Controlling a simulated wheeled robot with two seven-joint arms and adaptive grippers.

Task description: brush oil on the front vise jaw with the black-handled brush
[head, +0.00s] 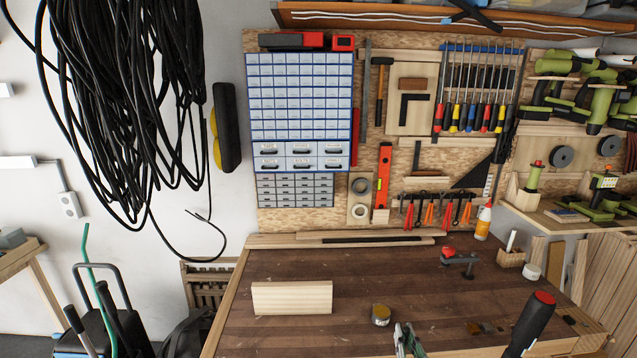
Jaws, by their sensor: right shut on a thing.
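The brush itself cannot be made out clearly. My left gripper is out of view.
The dark wooden bench (350,275) has free room in its middle. A pale wood block (292,298) lies at left. A black cylinder with a red top (530,325) rises at front right. A glue bottle (483,221) stands behind.

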